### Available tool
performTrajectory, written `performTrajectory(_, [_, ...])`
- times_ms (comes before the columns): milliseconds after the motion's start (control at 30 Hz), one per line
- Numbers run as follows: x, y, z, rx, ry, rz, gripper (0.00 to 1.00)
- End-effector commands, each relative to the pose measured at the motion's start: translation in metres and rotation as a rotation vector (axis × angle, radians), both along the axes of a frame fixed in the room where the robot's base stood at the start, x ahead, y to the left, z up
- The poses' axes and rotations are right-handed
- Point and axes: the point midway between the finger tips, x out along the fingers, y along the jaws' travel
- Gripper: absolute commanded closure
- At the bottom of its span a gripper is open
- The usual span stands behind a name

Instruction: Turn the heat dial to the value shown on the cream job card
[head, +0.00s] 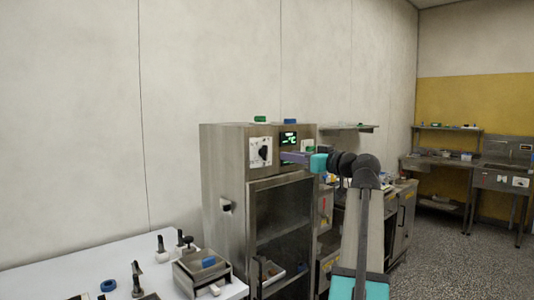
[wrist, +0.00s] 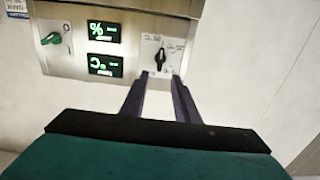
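The heat dial looks to be the black knob (wrist: 160,59) on a white marked plate at the panel's right in the wrist view. It also shows on the steel cabinet's upper front in the head view (head: 263,152). The marks are upside down in the wrist view and too small to read. My gripper (wrist: 160,77) is open and empty, its two dark fingertips apart just below the knob in that picture. In the head view my gripper (head: 284,157) is close to the panel, right of the dial. I cannot make out a cream job card.
Two green-lit displays (wrist: 102,33) and a green switch (wrist: 50,39) share the panel. The steel cabinet (head: 224,170) has an open shelved front. A white table (head: 60,262) with small tools and trays stands at the lower left.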

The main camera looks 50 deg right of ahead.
Motion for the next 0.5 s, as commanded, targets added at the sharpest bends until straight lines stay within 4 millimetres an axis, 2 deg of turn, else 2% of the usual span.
performTrajectory(500, [0.075,-0.006,0.002,0.001,0.001,0.001,0.72])
